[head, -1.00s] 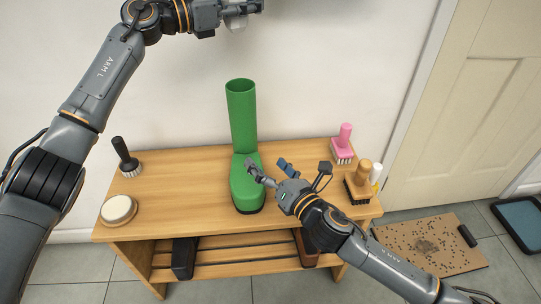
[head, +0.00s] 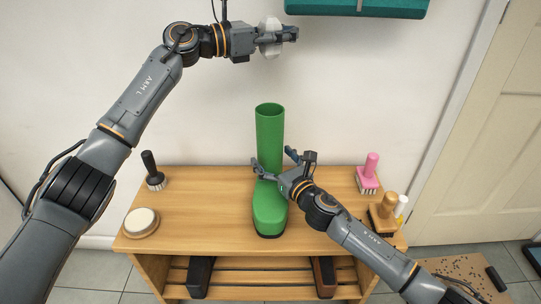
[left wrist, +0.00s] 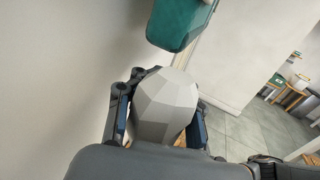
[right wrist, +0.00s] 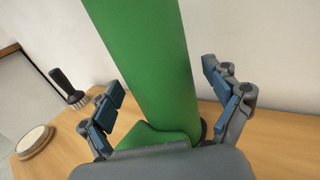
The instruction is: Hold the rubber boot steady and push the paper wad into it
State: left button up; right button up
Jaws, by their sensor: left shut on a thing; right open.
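The green rubber boot (head: 270,130) stands upright on the wooden bench, its open top facing up. My right gripper (head: 277,161) is open, with its fingers on either side of the boot's shaft; in the right wrist view the shaft (right wrist: 150,60) passes between the fingers with gaps showing. My left gripper (head: 283,36) is high above the boot and shut on the pale paper wad (head: 269,37). The wad also fills the space between the fingers in the left wrist view (left wrist: 165,105). The wad is slightly right of the boot's opening in none of the views clearly; its depth is hard to judge.
The wooden bench (head: 190,212) carries a dark brush (head: 153,178) and a round tin (head: 141,222) on the left. A pink brush (head: 368,178), a tan brush (head: 383,215) and a white bottle (head: 400,207) stand right. A teal object (head: 355,7) hangs on the wall above.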

jog(key=shift+w+a, duration=0.35)
jog(key=shift+w, duration=0.2)
jog(key=c, duration=1.8)
pick_arm(q)
notch_tip(320, 180, down, 13)
jog(key=shift+c, duration=0.5)
grip_shut()
jog(key=o, duration=1.2)
grip_release()
jog(key=shift+o, duration=0.2)
